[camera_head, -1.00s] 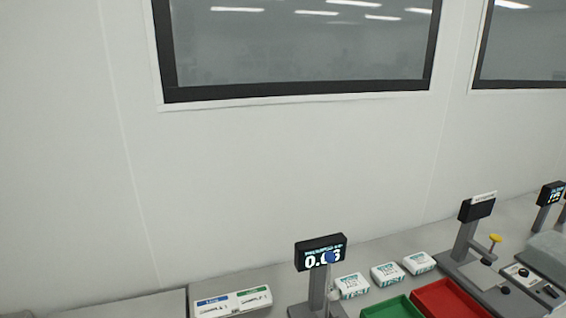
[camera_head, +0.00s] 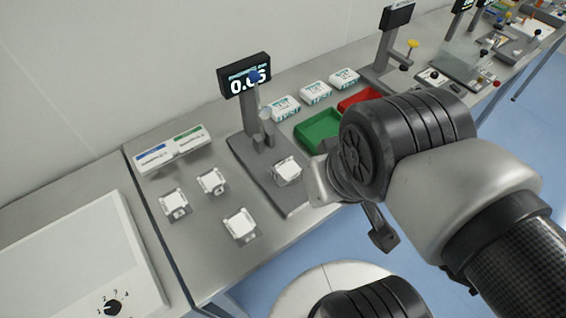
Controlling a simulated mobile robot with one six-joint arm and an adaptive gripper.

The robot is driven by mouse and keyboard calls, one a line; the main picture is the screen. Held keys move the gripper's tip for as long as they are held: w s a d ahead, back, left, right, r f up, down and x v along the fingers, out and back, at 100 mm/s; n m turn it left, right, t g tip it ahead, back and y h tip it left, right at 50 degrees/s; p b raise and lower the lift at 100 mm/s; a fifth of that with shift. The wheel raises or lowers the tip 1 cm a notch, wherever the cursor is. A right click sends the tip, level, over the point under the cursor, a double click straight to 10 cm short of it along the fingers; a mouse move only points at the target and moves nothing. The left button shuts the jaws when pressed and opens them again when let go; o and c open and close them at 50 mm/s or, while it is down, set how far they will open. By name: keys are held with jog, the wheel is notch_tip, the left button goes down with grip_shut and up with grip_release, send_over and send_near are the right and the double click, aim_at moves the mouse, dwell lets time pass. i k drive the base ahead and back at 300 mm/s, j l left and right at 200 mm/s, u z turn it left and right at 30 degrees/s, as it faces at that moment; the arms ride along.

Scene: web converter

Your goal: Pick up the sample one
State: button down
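Several white square samples in clear holders are on the grey bench. One sample (camera_head: 175,204) is at the left, one (camera_head: 211,181) is behind and right of it, and one (camera_head: 239,224) is nearer the front edge. Another white square (camera_head: 287,171) sits on the base of the gauge stand (camera_head: 262,160). No number is readable on them, so I cannot tell which is sample one. My gripper (camera_head: 381,232) is right of the samples, apart from the three left ones, and mostly hidden by my wrist. I cannot see its opening or anything held.
The gauge display (camera_head: 244,75) rises behind the samples. A two-part labelled holder (camera_head: 170,150) lies at the back left. A green tray (camera_head: 318,131), a red tray (camera_head: 358,100) and white TEST boxes (camera_head: 315,92) are to the right. A panel with a knob (camera_head: 75,255) is front left.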

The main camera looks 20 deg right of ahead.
aim_at(284, 172)
jog(key=k+l, duration=0.25)
jog(key=k, duration=0.15)
jog(key=k+l+u, duration=0.1)
jog(key=k, duration=0.35)
jog(key=l, duration=0.1)
